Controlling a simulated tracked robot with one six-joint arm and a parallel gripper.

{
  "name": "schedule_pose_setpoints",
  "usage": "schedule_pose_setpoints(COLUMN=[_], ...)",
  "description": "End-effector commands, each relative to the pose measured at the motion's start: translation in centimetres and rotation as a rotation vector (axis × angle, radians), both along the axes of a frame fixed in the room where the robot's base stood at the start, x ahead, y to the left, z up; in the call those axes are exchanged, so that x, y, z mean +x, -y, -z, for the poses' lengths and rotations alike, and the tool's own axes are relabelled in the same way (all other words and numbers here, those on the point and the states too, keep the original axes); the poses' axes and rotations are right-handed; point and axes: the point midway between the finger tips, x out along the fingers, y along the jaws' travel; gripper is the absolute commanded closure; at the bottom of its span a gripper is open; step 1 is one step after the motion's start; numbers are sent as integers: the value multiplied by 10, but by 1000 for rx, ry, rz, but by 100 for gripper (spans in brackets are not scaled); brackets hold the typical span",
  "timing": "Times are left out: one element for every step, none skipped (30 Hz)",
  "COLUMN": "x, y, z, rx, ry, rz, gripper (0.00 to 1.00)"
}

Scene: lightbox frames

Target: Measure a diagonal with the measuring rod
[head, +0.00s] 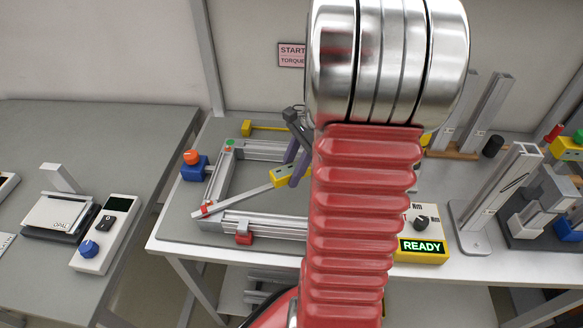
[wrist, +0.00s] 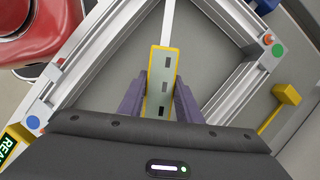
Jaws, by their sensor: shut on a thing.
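The measuring rod has a yellow-edged body (head: 284,177) and a thin pale bar. In the head view the bar runs down-left to the near-left corner of the aluminium frame (head: 268,226), where a red mark shows. Whether it touches there I cannot tell. My gripper (head: 294,168) is shut on the body, a purple finger on each side, over the frame's opening. The wrist view shows the rod body (wrist: 162,84) between the fingers, its bar leaving the top of the picture. The frame (wrist: 105,50) has a green and a blue corner dot. My red arm hides the frame's right part.
A blue block with an orange knob (head: 193,161) stands at the frame's left. A red clamp (head: 244,237) is on the front rail. A yellow mallet (head: 249,128) lies behind. A yellow READY box (head: 433,256) and grey upright (head: 500,195) stand right. A gap separates the left table (head: 75,140).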

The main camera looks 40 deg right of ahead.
Motion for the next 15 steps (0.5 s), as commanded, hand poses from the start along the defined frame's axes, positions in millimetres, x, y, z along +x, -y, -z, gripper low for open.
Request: schedule_pose_setpoints(x=[0, 0, 0, 0, 0, 0, 0, 0, 0, 0, 0, 0, 0, 0, 0], y=[0, 0, 0, 0, 0, 0, 0, 0, 0, 0, 0, 0, 0, 0, 0], z=[0, 0, 0, 0, 0, 0, 0, 0, 0, 0, 0, 0, 0, 0, 0], rx=[0, 0, 0, 0, 0, 0, 0, 0, 0, 0, 0, 0, 0, 0, 0], ry=[1, 1, 1, 1, 1, 1, 1, 1, 1, 1, 1, 1, 1, 1, 1], rz=[0, 0, 0, 0, 0, 0, 0, 0, 0, 0, 0, 0, 0, 0, 0], gripper=[100, 100, 100, 100, 100, 68, 65, 63, 60, 58, 56, 53, 51, 49, 47])
